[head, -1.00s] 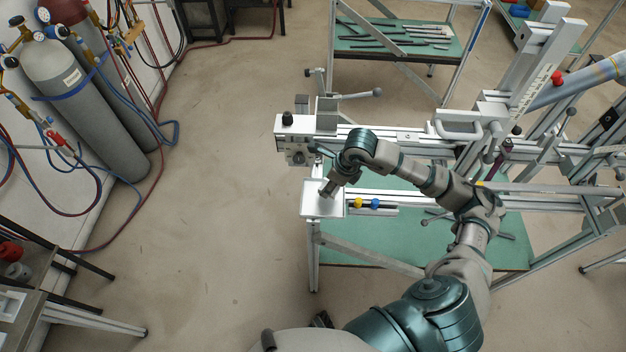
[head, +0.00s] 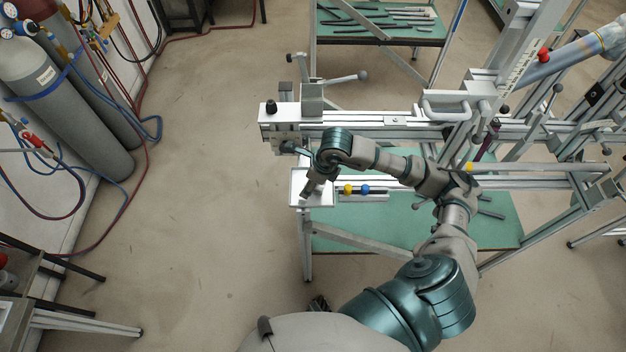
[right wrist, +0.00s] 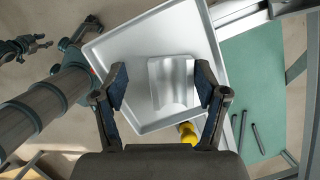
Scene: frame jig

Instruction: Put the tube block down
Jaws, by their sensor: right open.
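The tube block (right wrist: 172,82) is a silvery metal block with a rounded groove. In the right wrist view it lies in a shallow light-grey tray (right wrist: 140,125). The tray also shows in the head view (head: 325,201), where the gripper hides much of it. My right gripper (right wrist: 162,88) is open, with its fingers on either side of the block. The right finger looks close to the block and a gap shows at the left; contact cannot be told. In the head view this gripper (head: 309,190) points down over the tray. A dark gripper-like part (head: 320,303), probably my left gripper, shows near my body.
Yellow and blue knobs (head: 356,189) sit just right of the tray. The jig's long rail (head: 385,122) and end clamp (head: 282,125) stand behind it. Gas cylinders (head: 70,110) stand at the left wall. The floor left of the jig is clear.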

